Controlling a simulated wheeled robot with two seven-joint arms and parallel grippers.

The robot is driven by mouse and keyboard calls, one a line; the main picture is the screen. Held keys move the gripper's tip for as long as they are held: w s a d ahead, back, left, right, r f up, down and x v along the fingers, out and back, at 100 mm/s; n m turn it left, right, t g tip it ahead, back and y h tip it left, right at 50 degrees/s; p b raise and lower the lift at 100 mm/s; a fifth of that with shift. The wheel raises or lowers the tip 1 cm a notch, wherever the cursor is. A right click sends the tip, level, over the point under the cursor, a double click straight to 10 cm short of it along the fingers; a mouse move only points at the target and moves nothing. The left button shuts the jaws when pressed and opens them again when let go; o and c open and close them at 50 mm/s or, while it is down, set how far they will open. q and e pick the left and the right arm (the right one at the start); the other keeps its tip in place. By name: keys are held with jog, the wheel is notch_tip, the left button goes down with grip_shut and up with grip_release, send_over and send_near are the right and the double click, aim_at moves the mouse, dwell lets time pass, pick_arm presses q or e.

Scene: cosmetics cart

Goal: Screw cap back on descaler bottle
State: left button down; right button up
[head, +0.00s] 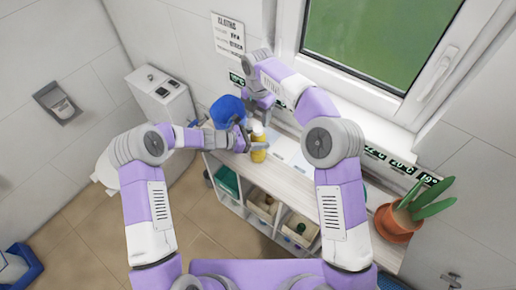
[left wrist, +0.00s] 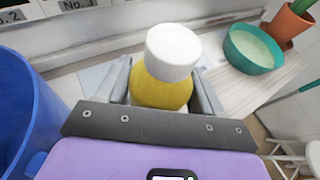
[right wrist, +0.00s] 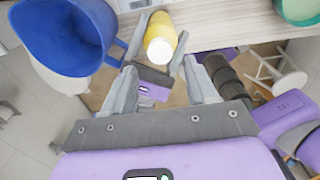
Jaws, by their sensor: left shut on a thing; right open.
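The descaler bottle (head: 259,153) is yellow and stands over the cart top. Its white cap (head: 257,130) sits on the bottle's top; I cannot tell how tightly. In the left wrist view the bottle (left wrist: 160,94) is between the two fingers, with the cap (left wrist: 173,52) above them. My left gripper (head: 248,143) is shut on the bottle's body from the side. My right gripper (head: 262,103) is open and empty above the bottle. In the right wrist view the cap (right wrist: 160,51) lies beyond my open fingers, apart from them.
A large blue jug (head: 226,110) stands close beside the bottle on the left. A teal bowl (left wrist: 253,48) is on the other side. The cart top (head: 310,186) has open bins below. A potted plant (head: 398,222) stands at the right, and the window wall is close behind.

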aim_at(258, 129)
notch_tip(258, 129, down, 6)
dwell(0.4)
